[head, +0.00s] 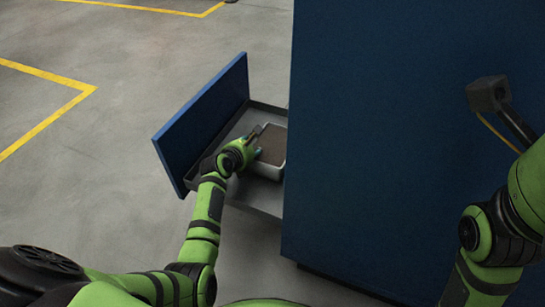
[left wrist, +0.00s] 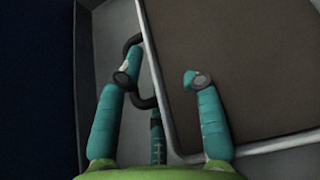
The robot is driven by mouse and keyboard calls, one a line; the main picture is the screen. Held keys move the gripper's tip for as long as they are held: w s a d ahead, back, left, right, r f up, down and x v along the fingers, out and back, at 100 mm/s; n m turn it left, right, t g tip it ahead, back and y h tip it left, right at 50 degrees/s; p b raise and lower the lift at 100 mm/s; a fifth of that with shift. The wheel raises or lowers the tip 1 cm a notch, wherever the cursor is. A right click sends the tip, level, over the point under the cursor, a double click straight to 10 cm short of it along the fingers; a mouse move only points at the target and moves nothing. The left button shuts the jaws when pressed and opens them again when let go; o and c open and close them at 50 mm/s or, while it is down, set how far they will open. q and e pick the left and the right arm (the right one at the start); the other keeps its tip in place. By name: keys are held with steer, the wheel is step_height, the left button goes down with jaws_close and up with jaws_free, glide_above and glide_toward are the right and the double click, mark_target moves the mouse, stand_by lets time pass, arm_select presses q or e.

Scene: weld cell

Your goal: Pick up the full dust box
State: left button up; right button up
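The dust box (head: 265,171) is a light-rimmed tray filled with brown-grey dust. It sits in the pulled-out drawer (head: 240,120) of a blue cabinet, whose edge hides its right part. It also shows in the left wrist view (left wrist: 275,145). A dark curved handle (left wrist: 134,42) stands at its left side there. My left gripper (head: 256,140) is at the box's left side, and in the left wrist view (left wrist: 161,79) its teal fingers are spread. One finger is by the handle, the other over the dust. Whether they touch the box is unclear.
The blue cabinet (head: 370,130) rises high right of the drawer. The blue drawer front (head: 200,125) stands left of my left gripper. The grey floor (head: 110,160) at left is clear, with yellow lines.

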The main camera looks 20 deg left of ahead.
arm_select(q)
steer(key=shift+c, duration=0.4)
jaws_close()
steer(key=shift+r, duration=0.2)
